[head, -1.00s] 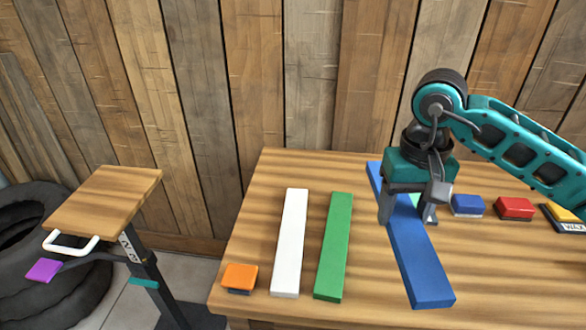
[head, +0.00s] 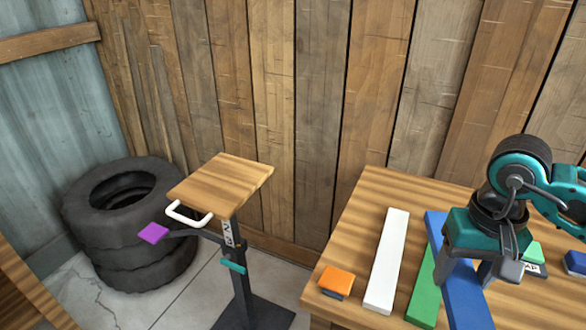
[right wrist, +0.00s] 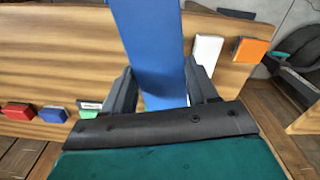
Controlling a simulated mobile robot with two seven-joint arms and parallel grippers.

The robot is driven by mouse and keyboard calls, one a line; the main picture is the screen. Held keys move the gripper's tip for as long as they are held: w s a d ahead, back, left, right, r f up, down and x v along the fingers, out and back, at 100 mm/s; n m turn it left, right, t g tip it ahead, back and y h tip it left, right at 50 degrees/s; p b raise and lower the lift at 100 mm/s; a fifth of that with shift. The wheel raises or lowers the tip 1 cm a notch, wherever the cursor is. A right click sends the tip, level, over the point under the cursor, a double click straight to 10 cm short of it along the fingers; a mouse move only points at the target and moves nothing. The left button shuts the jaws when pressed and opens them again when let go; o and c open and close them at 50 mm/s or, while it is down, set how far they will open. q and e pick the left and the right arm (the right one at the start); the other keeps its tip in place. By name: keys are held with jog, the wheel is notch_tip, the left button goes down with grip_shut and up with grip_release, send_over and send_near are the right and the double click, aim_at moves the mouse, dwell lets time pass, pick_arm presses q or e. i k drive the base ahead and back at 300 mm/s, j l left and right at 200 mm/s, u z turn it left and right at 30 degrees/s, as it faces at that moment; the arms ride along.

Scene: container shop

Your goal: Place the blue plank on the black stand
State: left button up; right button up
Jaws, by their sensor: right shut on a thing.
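The blue plank (head: 466,306) is gripped across its width by my right gripper (head: 463,276). It covers part of the green plank in the head view and looks raised off the table. In the right wrist view the blue plank (right wrist: 152,45) runs between the two fingers (right wrist: 160,88). The black stand (head: 240,275) is on the floor left of the table, with a dark post and base and a tilted wooden top (head: 222,183). My right gripper is well to the right of it. My left gripper is not in view.
On the wooden table (head: 350,230) lie a white plank (head: 387,265), a partly hidden green plank (head: 424,300) and an orange block (head: 336,281). The stand carries a white handle (head: 190,217) and a purple pad (head: 153,233). Stacked tyres (head: 125,250) are behind it. The stand's top is bare.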

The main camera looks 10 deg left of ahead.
aim_at(237, 177)
jog(key=i+j+u, duration=0.15)
jog(key=j, duration=0.35)
jog(key=i+j+u, duration=0.1)
jog(key=i+j, duration=0.3)
jog(key=i+j+u, duration=0.15)
jog(key=i+j, duration=0.15)
jog(key=j, duration=0.25)
